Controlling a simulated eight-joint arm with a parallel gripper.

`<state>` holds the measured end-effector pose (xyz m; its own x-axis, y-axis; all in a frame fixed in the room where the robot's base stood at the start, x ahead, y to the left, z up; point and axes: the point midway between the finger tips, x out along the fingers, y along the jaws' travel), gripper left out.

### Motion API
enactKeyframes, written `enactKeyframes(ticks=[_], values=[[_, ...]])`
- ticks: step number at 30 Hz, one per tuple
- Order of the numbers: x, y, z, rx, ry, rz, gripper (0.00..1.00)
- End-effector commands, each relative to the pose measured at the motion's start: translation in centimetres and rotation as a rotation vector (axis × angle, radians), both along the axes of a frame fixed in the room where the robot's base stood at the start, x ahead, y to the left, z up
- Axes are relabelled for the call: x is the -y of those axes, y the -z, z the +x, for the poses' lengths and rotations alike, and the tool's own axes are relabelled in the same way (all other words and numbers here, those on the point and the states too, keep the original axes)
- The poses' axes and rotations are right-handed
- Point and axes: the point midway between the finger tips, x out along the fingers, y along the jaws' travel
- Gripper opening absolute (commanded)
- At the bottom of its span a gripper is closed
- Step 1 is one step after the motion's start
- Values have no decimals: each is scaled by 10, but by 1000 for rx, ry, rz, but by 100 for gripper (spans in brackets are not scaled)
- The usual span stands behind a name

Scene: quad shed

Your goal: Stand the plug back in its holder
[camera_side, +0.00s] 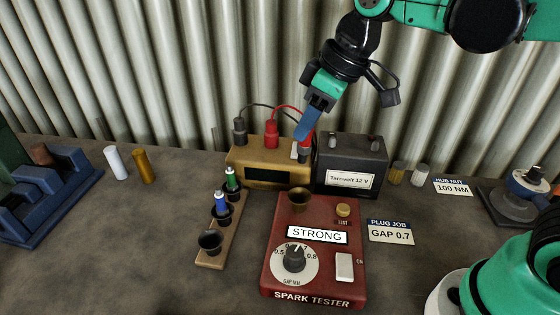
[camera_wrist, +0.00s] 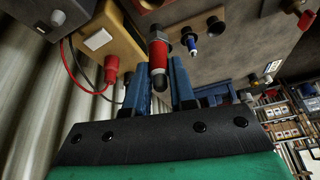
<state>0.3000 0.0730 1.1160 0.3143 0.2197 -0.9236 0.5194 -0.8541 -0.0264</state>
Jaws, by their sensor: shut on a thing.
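My gripper (camera_side: 306,128) is shut on a red plug (camera_side: 309,143), held in the air in front of the gold box; the fingers hide part of it. The wooden holder (camera_side: 219,250) stands left of the tester. A green plug (camera_side: 231,178) stands in its back cup and a blue plug (camera_side: 221,201) in its middle cup. Its front cup (camera_side: 210,240) is empty.
The red spark tester (camera_side: 312,263) reads STRONG; its brass cup (camera_side: 298,199) is empty. The gold box (camera_side: 247,160) and dark battery (camera_side: 353,157) stand behind, with leads (camera_side: 290,110) near my gripper. A blue stand (camera_side: 50,190) is far left.

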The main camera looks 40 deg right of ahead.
Motion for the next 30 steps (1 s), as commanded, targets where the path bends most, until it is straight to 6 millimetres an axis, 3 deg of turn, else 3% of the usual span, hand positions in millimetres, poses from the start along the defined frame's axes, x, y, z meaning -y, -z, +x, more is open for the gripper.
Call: enactKeyframes(ticks=[5,8,15,21,25,30], values=[[-3,0,2,-1,-10,-1,0],[-16,2,8,-6,-47,-6,0],[-85,21,30,-28,-222,-37,0],[-138,42,34,-41,-343,-62,0],[-156,51,33,-45,-383,-71,0],[-161,60,32,-46,-393,-73,0]])
